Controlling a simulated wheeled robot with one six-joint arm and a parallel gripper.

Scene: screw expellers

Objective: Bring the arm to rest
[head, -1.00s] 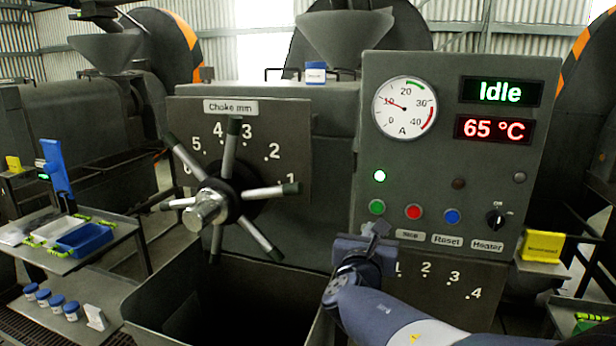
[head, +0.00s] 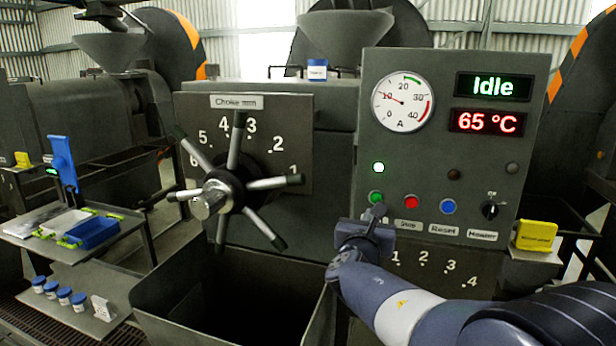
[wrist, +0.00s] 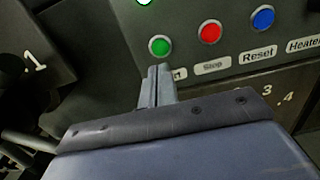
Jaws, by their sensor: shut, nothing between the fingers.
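My gripper (head: 375,213) is in front of the lower left of the control panel (head: 440,160). In the wrist view the fingers (wrist: 157,78) are together and empty. Their tips lie just below the green button (wrist: 159,46) and cover part of the label under it. I cannot tell whether they touch the panel. The green button (head: 376,197) also shows just above the fingertips in the head view. The panel display (head: 492,87) reads "Idle" and the one below (head: 487,121) reads "65 °C". The gauge needle (head: 392,97) stands near 10.
The spoked choke wheel (head: 225,195) stands left of my gripper, above an open bin (head: 150,320). A red button (head: 411,202), a blue button (head: 448,207) and a heater knob (head: 491,211) sit on the panel. A side table (head: 60,262) with a blue tray (head: 93,232) is at left.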

